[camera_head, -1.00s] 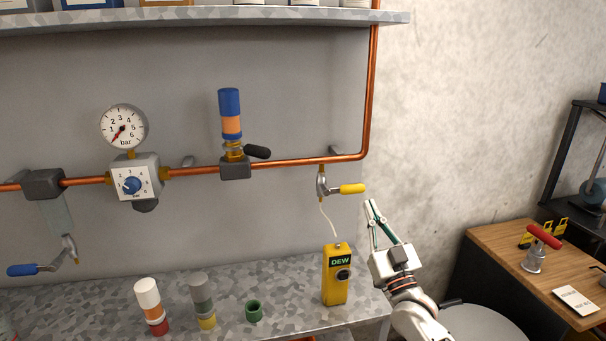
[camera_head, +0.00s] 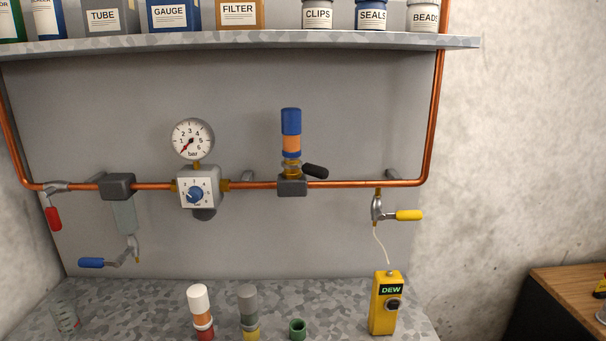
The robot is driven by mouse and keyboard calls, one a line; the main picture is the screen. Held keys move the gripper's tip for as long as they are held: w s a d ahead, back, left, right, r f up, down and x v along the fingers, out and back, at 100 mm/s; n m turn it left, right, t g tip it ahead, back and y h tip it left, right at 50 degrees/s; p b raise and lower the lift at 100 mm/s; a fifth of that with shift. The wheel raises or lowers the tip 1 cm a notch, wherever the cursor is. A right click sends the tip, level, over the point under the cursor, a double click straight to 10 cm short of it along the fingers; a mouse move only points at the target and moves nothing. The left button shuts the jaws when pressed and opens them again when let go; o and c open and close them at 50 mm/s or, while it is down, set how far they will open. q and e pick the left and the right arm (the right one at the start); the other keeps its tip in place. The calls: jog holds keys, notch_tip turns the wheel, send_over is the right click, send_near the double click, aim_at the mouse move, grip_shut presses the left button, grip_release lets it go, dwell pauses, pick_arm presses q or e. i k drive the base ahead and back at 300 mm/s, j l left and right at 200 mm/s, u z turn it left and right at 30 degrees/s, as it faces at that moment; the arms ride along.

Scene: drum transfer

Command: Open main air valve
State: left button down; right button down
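A valve with a red lever (camera_head: 53,218) sits at the far left of the copper pipe (camera_head: 150,186), near the pipe's corner. Its red lever hangs down, across the line of the horizontal pipe. I cannot read a label naming it as the main air valve. A pressure gauge (camera_head: 192,140) stands above a regulator with a blue knob (camera_head: 195,194). Its red needle points to the low end of the scale. A blue-handled drain valve (camera_head: 92,262) and a yellow-handled valve (camera_head: 408,215) hang below the pipe. Neither of my grippers is in view.
A shelf (camera_head: 250,40) with labelled jars runs above the pipe. On the bench (camera_head: 130,300) stand a clear cup (camera_head: 66,317), two striped cylinders, a green cup (camera_head: 297,328) and a yellow DEW meter (camera_head: 385,305). A wooden table (camera_head: 570,290) is at right.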

aim_at(51, 212)
jog(key=u, duration=1.4)
